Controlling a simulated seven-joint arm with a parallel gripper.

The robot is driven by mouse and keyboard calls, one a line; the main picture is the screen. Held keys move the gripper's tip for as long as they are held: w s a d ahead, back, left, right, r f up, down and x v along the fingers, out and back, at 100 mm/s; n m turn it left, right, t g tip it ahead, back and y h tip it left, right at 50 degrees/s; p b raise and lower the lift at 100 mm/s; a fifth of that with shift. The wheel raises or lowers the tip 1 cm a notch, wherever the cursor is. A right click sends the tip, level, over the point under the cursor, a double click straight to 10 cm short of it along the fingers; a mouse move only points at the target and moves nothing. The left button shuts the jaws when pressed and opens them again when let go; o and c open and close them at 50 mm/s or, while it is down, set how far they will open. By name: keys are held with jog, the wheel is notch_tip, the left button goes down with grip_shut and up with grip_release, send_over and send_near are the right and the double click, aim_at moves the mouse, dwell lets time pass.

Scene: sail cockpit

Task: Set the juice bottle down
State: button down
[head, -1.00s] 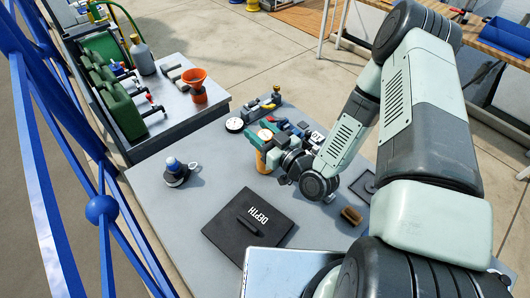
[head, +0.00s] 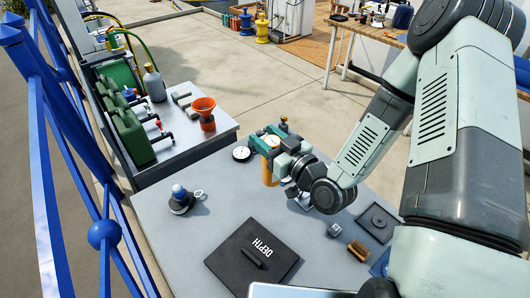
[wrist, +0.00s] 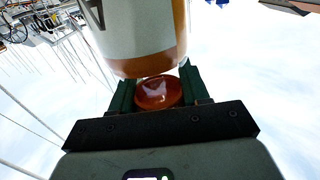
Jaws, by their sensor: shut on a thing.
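The juice bottle (head: 267,173) is orange and upright in the head view, near the far side of the grey table (head: 170,255). My gripper (head: 268,143) is shut on its upper part. In the wrist view the bottle's body (wrist: 138,30) shows a white label with an amber band below it. A round orange-red part (wrist: 158,93), which looks like its cap, sits between my green fingers. My wrist and fingers hide part of the bottle in the head view. I cannot tell whether its base touches the table.
A dial (head: 241,154) lies left of the bottle. A black DEPTH case (head: 250,258), a blue-topped item (head: 179,193), a brush (head: 358,250) and a dark square plate (head: 377,222) are on the table. The table's middle is clear.

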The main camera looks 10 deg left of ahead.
jog(key=w+a+r+n+g+y, duration=0.1)
jog(key=w+a, duration=0.2)
jog(key=a, duration=0.5)
jog(key=w+a+n+g+y, duration=0.1)
jog(key=w+a, duration=0.1)
jog(key=a, duration=0.6)
notch_tip(320, 180, down, 9)
jog(key=a, duration=0.1)
jog(key=shift+w+f, duration=0.2)
jog(key=shift+w, duration=0.05)
jog(key=shift+f, duration=0.2)
jog(key=c, duration=0.5)
grip_release()
jog(key=shift+c, duration=0.2)
